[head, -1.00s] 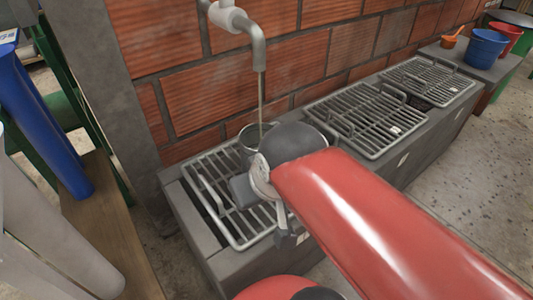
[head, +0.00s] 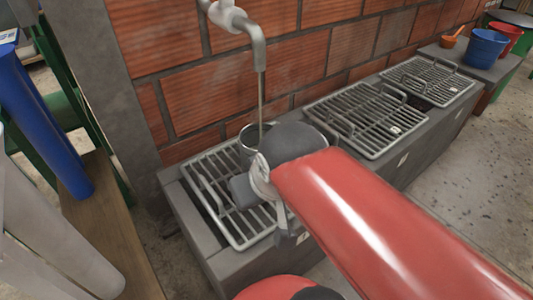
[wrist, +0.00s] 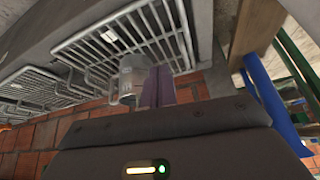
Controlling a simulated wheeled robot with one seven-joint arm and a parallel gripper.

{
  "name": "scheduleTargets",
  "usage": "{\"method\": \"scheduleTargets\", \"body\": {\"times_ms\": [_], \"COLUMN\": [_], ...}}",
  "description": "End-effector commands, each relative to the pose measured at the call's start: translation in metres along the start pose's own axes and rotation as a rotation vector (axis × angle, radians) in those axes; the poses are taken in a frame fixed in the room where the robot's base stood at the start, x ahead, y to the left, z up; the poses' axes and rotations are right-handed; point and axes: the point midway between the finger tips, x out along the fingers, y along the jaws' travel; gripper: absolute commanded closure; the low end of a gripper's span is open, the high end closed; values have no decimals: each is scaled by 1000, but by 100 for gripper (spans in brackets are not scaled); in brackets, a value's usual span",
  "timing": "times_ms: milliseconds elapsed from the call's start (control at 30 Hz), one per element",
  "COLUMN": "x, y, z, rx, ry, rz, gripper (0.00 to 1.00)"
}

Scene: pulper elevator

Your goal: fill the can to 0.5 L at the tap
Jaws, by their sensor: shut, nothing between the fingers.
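The can (head: 246,142) is a grey metal vessel under the tap (head: 240,24), beside the brick wall. My arm hides its lower part and part of its rim. A thin stream of water (head: 261,95) runs from the spout down into the can. The level inside cannot be read. In the wrist view the can (wrist: 132,77) stands at the grate, next to my fingers. My gripper (wrist: 158,75) is shut with nothing between its fingers, close beside the can. I cannot tell whether it touches the can. In the head view my arm mostly hides the fingers.
The can's grate (head: 215,205) lies on a low grey concrete ledge. Two more grates (head: 365,120) (head: 430,80) lie to the right. A blue bucket (head: 487,48), a red bucket (head: 507,38) and an orange scoop (head: 452,40) stand at the far right. A wooden bench (head: 105,230) is at left.

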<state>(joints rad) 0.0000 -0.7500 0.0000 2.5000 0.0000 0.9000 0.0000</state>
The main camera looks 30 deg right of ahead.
Motion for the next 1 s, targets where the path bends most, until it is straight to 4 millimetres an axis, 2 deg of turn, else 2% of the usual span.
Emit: {"method": "scheduleTargets", "body": {"times_ms": [367,467,567,667,767,867,900,1000], "x": [0,-3,-10,-24,-44,-71,-83,-115], "y": [0,-1,-3,-4,4,27,40,80], "z": [0,-6,-23,-57,-103,-155,-175,-217], "rx": [5,67,219,432,639,807,862,954], "ry": [-2,-25,-74,-118,-121,-71,-38,68], "rz": [-3,-37,-130,-288,-483,-687,-767,-947], "gripper": [100,100,100,100,100,100,100,100]}}
